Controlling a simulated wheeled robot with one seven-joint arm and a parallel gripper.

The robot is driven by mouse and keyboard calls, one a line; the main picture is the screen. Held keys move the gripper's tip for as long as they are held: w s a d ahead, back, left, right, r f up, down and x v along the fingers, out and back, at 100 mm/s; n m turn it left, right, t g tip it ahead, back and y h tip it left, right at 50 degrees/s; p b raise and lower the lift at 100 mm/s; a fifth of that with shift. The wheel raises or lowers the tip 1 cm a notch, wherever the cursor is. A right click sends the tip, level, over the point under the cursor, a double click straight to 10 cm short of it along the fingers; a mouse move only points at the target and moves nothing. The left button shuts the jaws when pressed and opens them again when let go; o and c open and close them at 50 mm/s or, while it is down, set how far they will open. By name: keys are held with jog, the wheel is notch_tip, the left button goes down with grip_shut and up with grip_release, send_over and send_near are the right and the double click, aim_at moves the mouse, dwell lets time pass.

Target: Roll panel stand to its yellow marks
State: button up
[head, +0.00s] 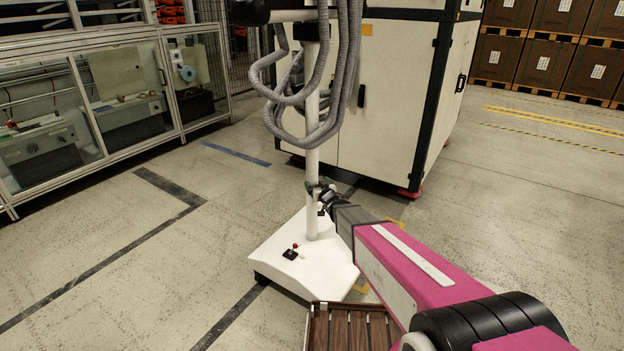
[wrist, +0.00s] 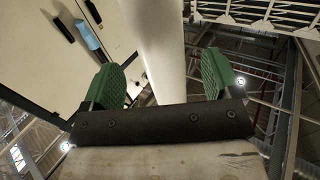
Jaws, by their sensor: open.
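The panel stand has a white wheeled base (head: 304,262) and an upright white pole (head: 312,165), with grey corrugated hoses (head: 345,90) hanging around its upper part. A small red-topped control sits on the base. My gripper (head: 321,188) is at the pole's lower part, above the base. In the wrist view, the pole (wrist: 158,45) rises between the two green finger pads of my open gripper (wrist: 163,80), with a gap showing at the right pad. Yellow floor marks (head: 362,287) show at the base's right edge, partly hidden by the base and my arm.
A large white cabinet (head: 390,95) stands close behind the stand. A glass-fronted machine enclosure (head: 90,105) lines the left. A brown slatted item (head: 350,328) is at the bottom edge, close to the base. Open floor with dark tape lies to the left.

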aim_at(315, 180)
jog(key=x, duration=0.6)
jog(key=c, duration=1.3)
jog(key=shift+o, duration=0.2)
jog(key=w+d, duration=0.5)
jog(key=w, duration=0.4)
jog(key=w+d, duration=0.5)
jog(key=w, duration=0.5)
jog(key=w+d, duration=0.6)
jog(key=w, duration=0.3)
jog(key=shift+w, duration=0.4)
jog(key=o, duration=1.3)
jog(key=shift+c, duration=0.2)
